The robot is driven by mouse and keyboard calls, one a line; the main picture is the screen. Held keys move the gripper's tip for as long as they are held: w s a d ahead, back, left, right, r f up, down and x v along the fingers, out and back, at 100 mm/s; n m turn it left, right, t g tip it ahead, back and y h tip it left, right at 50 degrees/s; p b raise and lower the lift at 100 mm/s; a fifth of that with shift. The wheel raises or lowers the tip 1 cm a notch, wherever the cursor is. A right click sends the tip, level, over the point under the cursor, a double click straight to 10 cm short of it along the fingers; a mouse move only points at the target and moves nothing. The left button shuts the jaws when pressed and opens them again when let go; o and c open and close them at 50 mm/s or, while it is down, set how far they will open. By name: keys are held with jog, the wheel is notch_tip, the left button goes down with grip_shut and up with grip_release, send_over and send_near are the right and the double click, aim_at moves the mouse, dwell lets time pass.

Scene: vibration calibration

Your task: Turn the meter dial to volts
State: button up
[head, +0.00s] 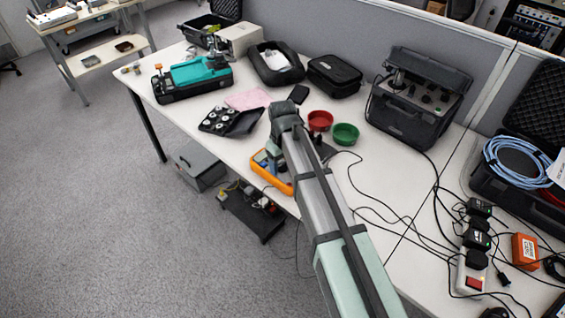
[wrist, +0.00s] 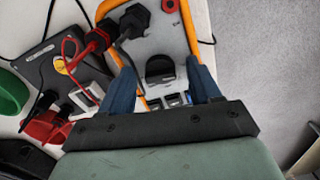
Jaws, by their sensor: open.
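The meter (wrist: 184,44) has a grey face and an orange case. In the wrist view its black dial (wrist: 160,68) lies between the two blue fingers of my gripper (wrist: 160,71). The fingers are open and apart, one on each side of the dial. I cannot tell whether they touch it. The dial's markings and pointer are not readable.
Black (wrist: 135,20) and red-and-black plugs (wrist: 102,35) with leads sit at the meter's upper left. A red bowl (head: 320,121) and a green bowl (head: 345,134) stand close behind. A black tray of round parts (head: 228,121) is to the left. Cables cross the table at right.

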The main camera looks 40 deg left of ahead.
jog(key=c, duration=1)
jog(key=shift+c, duration=0.2)
jog(key=shift+m, duration=0.4)
jog(key=m, duration=0.3)
jog(key=shift+s+a+m, duration=0.1)
jog(key=shift+m, duration=1.9)
jog(key=o, duration=1)
